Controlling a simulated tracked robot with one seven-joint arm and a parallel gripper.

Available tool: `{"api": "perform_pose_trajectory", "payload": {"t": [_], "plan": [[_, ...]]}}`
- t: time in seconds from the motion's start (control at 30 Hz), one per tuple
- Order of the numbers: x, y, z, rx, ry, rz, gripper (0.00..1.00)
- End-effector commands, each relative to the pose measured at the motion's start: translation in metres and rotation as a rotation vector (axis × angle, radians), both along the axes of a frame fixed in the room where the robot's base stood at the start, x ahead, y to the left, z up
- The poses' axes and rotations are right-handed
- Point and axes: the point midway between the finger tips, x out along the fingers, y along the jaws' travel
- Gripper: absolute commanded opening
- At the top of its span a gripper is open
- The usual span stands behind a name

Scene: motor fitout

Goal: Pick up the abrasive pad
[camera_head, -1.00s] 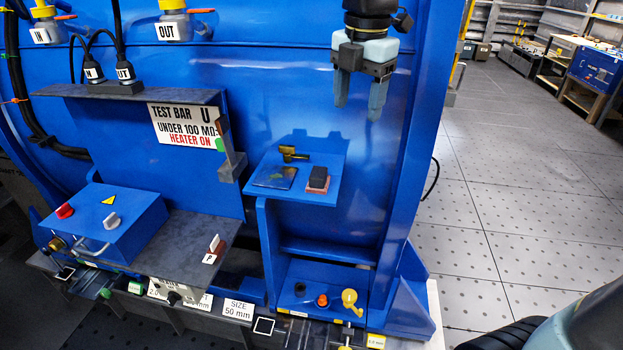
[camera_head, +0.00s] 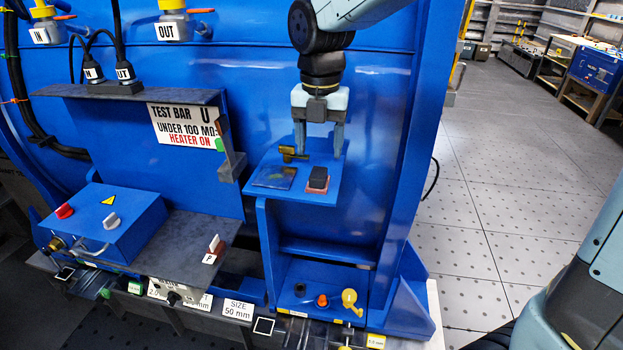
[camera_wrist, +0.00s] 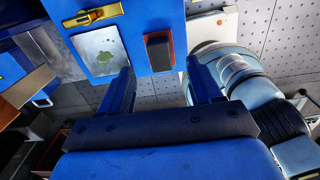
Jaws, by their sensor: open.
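The abrasive pad, which I take to be the small dark block with a reddish base (camera_head: 318,179), lies on a small blue shelf (camera_head: 324,165) on the machine's front. In the wrist view the pad (camera_wrist: 159,52) shows near the shelf's edge, roughly centred between the fingertips. My gripper (camera_head: 319,150) is open and empty, pointing down above the shelf, with its fingers apart and not on the pad. The open fingers also show in the wrist view (camera_wrist: 159,68).
A flat metallic plate (camera_head: 274,175) lies left of the pad, and a brass-coloured part (camera_head: 292,153) lies behind it, near the left finger. The blue machine wall (camera_head: 385,110) rises behind the shelf. A sign bracket (camera_head: 230,165) stands to the left.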

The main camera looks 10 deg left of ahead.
Motion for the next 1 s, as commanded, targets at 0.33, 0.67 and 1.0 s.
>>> {"api": "perform_pose_trajectory", "payload": {"t": [0.33,0.67,1.0], "plan": [[-0.005,0.001,-0.032,-0.001,0.002,0.0,0.64],[-0.005,0.001,-0.056,0.001,-0.001,-0.001,0.64],[-0.005,0.002,-0.055,0.001,-0.001,0.0,0.47]]}}
